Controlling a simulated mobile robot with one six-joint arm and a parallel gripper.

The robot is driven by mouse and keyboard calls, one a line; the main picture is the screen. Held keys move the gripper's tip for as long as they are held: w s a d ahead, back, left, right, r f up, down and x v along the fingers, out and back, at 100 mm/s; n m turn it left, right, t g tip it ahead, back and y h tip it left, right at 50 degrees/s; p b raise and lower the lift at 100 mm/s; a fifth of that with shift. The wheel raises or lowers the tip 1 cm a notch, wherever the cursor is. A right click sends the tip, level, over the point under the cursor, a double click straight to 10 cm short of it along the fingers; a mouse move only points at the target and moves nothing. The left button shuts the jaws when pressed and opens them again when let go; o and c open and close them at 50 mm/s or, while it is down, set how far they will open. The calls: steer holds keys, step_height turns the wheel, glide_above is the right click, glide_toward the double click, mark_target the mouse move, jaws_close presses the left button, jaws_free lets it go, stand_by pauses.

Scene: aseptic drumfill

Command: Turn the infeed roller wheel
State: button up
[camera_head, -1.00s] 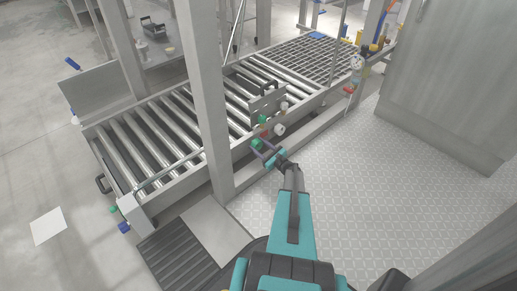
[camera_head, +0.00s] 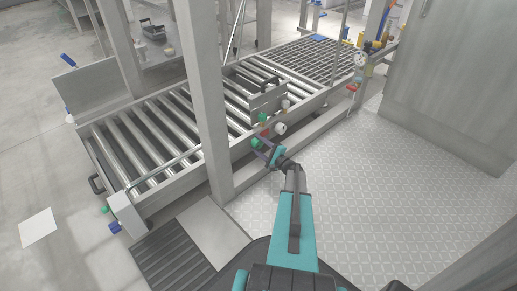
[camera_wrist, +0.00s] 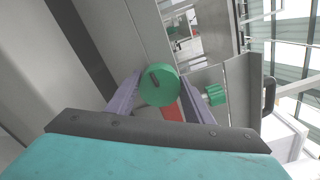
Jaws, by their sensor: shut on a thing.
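A green round wheel (camera_wrist: 159,85) with a dark mark on its face shows in the wrist view, between the two purple fingers. In the head view the wheel (camera_head: 256,143) is a small green spot on the near side of the roller conveyor. My gripper (camera_head: 264,149) reaches it from the near side, and in the wrist view my gripper (camera_wrist: 158,100) is shut on the wheel. The fingertips are partly hidden behind the wheel. Any turn of the wheel is too small to tell in the head view.
The roller conveyor (camera_head: 150,131) runs behind the wheel. A grey post (camera_head: 205,100) stands close left of my arm. A second green knob (camera_wrist: 215,95) and a red part (camera_wrist: 173,113) are near the wheel. The patterned floor (camera_head: 360,195) at right is clear.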

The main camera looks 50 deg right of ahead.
steer(key=shift+d+n, duration=0.1)
steer(key=shift+n, duration=0.4)
steer(key=o, duration=1)
steer(key=shift+o, duration=0.2)
steer(key=shift+s, duration=0.15)
steer(key=s+a+p, duration=0.1)
steer(key=s+p, duration=0.3)
steer(key=s, duration=0.9)
steer(key=shift+s+p, duration=0.3)
